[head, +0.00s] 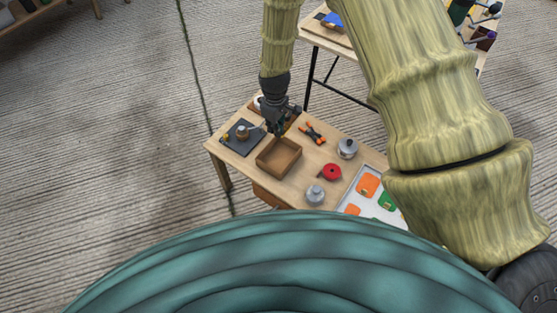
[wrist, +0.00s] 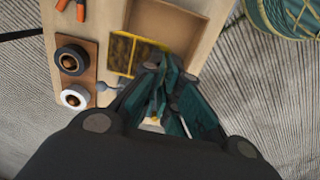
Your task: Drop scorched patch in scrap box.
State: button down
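The scorched patch (wrist: 122,54) is a dark, mottled piece with yellow edges in the wrist view. My gripper (wrist: 168,70) has its fingers close together at the patch's right end and appears shut on it; the fingers hide the exact contact. The scrap box (wrist: 178,22) is an open brown box just beyond the patch. In the head view the box (head: 279,158) stands on the table, and my gripper (head: 277,128) is over its far edge. Only a small yellowish bit of the patch shows there beside the fingers.
An orange-handled tool (head: 312,132), a red roll (head: 331,172), silver containers (head: 347,148) and a tray with coloured pieces (head: 366,186) lie right of the box. A dark plate with a small item (head: 241,137) lies left. Two rolls on a brown board (wrist: 88,58) are beside the patch.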

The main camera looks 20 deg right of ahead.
notch_tip(320, 180, down, 6)
jog(key=b, duration=0.4)
jog(key=shift+r, duration=0.2)
jog(key=c, duration=1.6)
grip_release()
jog(key=shift+o, duration=0.2)
jog(key=shift+r, duration=0.15)
notch_tip(320, 180, up, 12)
jog(key=shift+f, duration=0.1)
